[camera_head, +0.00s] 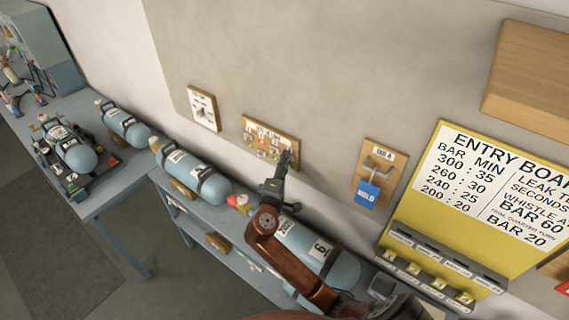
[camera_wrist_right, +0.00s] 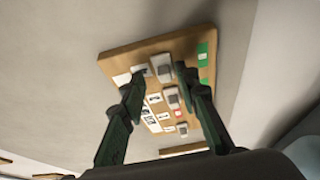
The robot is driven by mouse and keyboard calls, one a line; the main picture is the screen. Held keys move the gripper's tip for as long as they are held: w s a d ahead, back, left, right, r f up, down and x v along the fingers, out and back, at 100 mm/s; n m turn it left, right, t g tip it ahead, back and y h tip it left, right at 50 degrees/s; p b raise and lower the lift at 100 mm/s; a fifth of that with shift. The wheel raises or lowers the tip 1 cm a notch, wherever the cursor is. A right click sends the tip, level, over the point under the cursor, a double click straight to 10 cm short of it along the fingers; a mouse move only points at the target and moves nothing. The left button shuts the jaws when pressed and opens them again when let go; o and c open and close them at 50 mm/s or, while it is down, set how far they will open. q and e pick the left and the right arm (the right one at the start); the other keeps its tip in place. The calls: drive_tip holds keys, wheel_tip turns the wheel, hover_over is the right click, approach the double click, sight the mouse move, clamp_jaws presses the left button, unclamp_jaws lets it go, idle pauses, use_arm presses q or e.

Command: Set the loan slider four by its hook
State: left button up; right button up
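A wooden slider board (camera_head: 256,124) is fixed to the wall at the middle of the head view. In the right wrist view the slider board (camera_wrist_right: 118,62) shows several grey knobs, white labels, and green and red marks. My right gripper (camera_head: 287,158) is at the board's right end, its fingers partly overlapping it. In the wrist view the right gripper (camera_wrist_right: 160,74) is open, one finger each side of the end knob (camera_wrist_right: 163,70); contact is unclear. A hook board (camera_head: 385,155) to the right carries a metal hook and a blue tag (camera_head: 367,194). My left gripper is out of view.
A dial board (camera_head: 203,107) hangs left of the slider board. Blue cylinders (camera_head: 205,182) lie on the bench below, one (camera_head: 335,262) partly under my right arm. The yellow entry board (camera_head: 425,226) stands at right. A wooden box (camera_head: 530,80) is at upper right.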

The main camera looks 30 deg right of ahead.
drive_tip(key=v, duration=1.2)
idle(0.4)
